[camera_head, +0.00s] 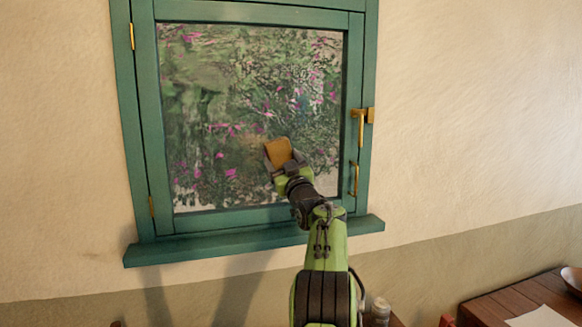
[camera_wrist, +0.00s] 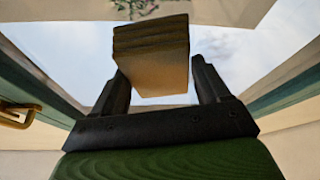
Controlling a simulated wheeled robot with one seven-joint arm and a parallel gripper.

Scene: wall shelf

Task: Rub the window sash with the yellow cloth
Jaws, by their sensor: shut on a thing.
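The window sash (camera_head: 147,110) is a green frame around a glass pane (camera_head: 220,100), and it looks closed. Its green side also shows in the wrist view (camera_wrist: 40,80). My gripper (camera_head: 280,163) is in front of the lower right part of the pane. It is shut on the yellow cloth (camera_head: 278,150), a folded, layered block. In the wrist view the cloth (camera_wrist: 150,60) sits between the two fingers of my gripper (camera_wrist: 160,82) and sticks out beyond them. I cannot tell whether the cloth touches the glass.
A brass handle (camera_head: 360,130) is on the sash's right side, with hinges on the left. A green sill (camera_head: 255,243) juts out below. A wooden table (camera_head: 490,310) with a paper sheet (camera_head: 540,317) and a bowl (camera_head: 572,278) stands at lower right. A small bottle (camera_head: 380,308) is beside my arm.

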